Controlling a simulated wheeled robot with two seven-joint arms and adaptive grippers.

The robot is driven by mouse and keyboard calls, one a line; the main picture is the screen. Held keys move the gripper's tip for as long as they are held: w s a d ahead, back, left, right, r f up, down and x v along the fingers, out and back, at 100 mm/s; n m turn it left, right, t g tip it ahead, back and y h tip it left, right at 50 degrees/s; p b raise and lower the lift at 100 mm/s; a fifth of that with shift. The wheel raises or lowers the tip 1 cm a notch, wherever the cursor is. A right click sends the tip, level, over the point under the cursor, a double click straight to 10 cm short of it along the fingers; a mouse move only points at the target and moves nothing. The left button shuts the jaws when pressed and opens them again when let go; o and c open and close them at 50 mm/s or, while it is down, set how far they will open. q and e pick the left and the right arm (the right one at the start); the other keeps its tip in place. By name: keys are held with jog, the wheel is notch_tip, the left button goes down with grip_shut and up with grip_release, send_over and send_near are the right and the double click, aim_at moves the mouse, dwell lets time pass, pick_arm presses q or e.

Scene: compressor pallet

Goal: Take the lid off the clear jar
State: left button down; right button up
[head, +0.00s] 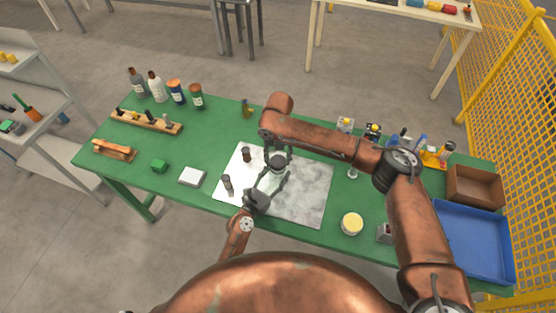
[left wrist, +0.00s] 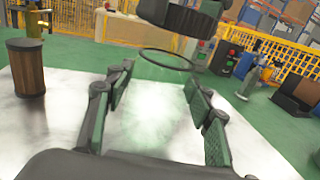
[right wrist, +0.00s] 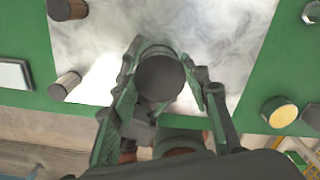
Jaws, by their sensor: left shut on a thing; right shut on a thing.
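The clear jar (left wrist: 150,112) stands on the pale marbled mat (head: 308,195), upright and see-through, its dark rim ring showing open in the left wrist view. My left gripper (left wrist: 158,80) is shut around the jar's sides. The dark round lid (right wrist: 160,77) is between the fingers of my right gripper (right wrist: 162,58). In the left wrist view the dark lid (left wrist: 180,16) is above the rim with a visible gap. In the head view my right gripper (head: 278,162) comes down from above and hides much of the jar and lid.
Two dark-topped cylinders (head: 246,155) (head: 228,184) stand on the mat's left side. A yellow-topped round container (head: 352,223) is right of the mat. A blue tray (head: 475,245) and brown box (head: 476,186) are at the right end.

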aim_at(278, 160)
pick_arm(q)
jog(key=shift+s+a+f, duration=0.1)
jog(key=shift+a+f, duration=0.1)
jog(key=shift+f, duration=0.3)
pick_arm(e)
jog(key=shift+r, duration=2)
pick_arm(q)
jog(key=c, duration=1.4)
grip_release()
jog(key=o, duration=0.3)
pick_arm(e)
jog(key=shift+w+f, duration=0.1)
pick_arm(q)
jog(key=shift+o, duration=1.2)
jog(key=shift+d+r, duration=0.15)
jog(key=shift+r, duration=0.1)
